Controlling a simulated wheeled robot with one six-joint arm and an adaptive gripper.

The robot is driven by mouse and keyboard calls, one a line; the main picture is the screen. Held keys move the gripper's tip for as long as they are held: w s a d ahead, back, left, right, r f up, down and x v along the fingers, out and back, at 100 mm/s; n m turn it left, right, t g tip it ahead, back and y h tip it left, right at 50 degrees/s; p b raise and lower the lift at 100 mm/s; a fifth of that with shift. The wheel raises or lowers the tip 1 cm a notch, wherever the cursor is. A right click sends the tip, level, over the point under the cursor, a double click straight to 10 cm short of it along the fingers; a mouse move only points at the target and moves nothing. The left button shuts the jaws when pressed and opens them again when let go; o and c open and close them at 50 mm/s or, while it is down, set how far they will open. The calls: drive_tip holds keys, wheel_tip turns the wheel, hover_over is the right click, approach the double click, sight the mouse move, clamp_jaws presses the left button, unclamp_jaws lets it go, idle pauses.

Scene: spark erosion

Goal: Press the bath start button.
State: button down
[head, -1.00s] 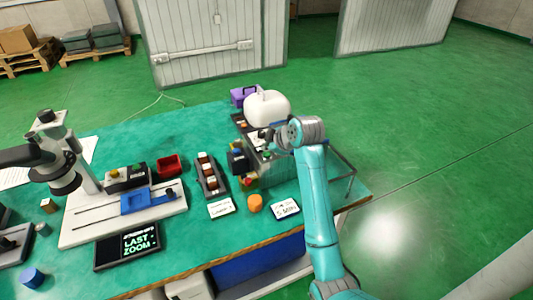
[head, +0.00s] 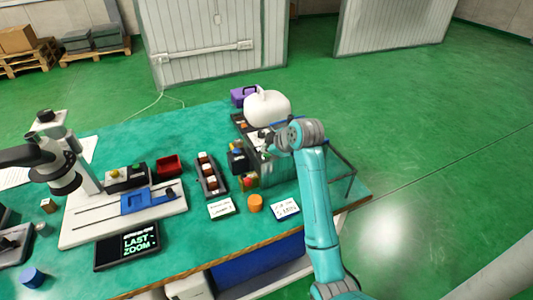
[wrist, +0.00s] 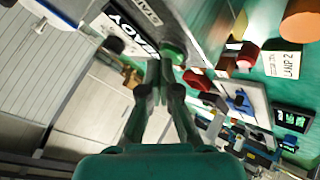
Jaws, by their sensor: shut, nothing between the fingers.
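In the wrist view, a round green button (wrist: 172,52) sits on a dark panel strip (wrist: 143,10) whose partly seen lettering begins "STA". My gripper (wrist: 158,66) is shut and empty. Its fingertips are right beside the green button in this view; whether they touch it I cannot tell. A white plate (wrist: 122,28) with large black letters ending in "ACY" is on the left. In the head view, my gripper (head: 266,139) is small and partly hidden, over the clear tank (head: 338,164) at the table's right end.
A white rounded container (head: 268,106) stands behind the gripper. A black switch box (head: 238,158), an orange cylinder (head: 255,203) and a rack of small blocks (head: 211,178) are left of or in front of the tank. A microscope (head: 62,152) stands far left.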

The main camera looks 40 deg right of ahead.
drive_tip(key=shift+f, duration=0.2)
drive_tip(key=shift+r, duration=0.15)
idle(0.4)
drive_tip(key=shift+r, duration=0.75)
drive_tip(key=shift+r, duration=2.55)
